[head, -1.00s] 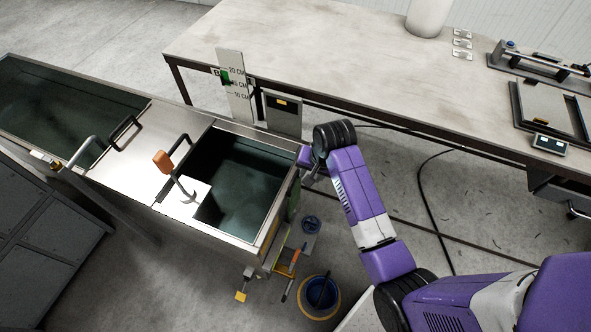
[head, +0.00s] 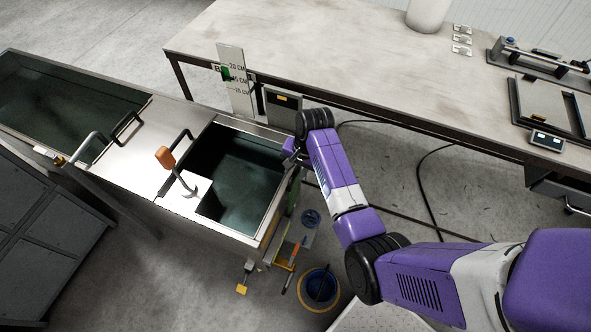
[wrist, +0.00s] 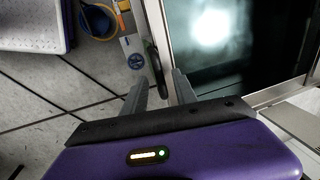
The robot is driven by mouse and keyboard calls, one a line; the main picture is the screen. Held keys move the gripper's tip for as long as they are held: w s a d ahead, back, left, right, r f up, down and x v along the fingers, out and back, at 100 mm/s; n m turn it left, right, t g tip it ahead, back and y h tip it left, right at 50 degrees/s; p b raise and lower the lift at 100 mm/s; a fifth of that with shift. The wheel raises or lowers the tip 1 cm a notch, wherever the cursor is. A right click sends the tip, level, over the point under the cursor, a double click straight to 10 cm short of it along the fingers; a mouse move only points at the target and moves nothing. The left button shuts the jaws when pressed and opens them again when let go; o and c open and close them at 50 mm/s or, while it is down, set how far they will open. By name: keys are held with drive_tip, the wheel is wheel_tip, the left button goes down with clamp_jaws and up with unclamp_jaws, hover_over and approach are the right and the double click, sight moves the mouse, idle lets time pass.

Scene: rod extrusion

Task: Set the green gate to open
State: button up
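A dark green, elongated part, which looks like the green gate's handle (wrist: 154,68), stands against the outer end wall of the tank. In the head view a green strip (head: 291,194) shows at the tank's right end, partly hidden. My gripper (wrist: 158,85) is open, its two fingers apart with nothing between the tips. In the wrist view the green part lies just beyond the fingertips, roughly in line with the gap. In the head view my gripper (head: 288,158) is at the tank's right rim, mostly hidden by my wrist. I cannot tell the gate's position.
The open tank (head: 276,215) holds dark liquid. A blue bucket (head: 319,287) sits on the floor below. A long table (head: 330,55) runs behind.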

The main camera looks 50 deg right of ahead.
drive_tip(key=shift+f, duration=0.1)
clamp_jaws()
idle(1.4)
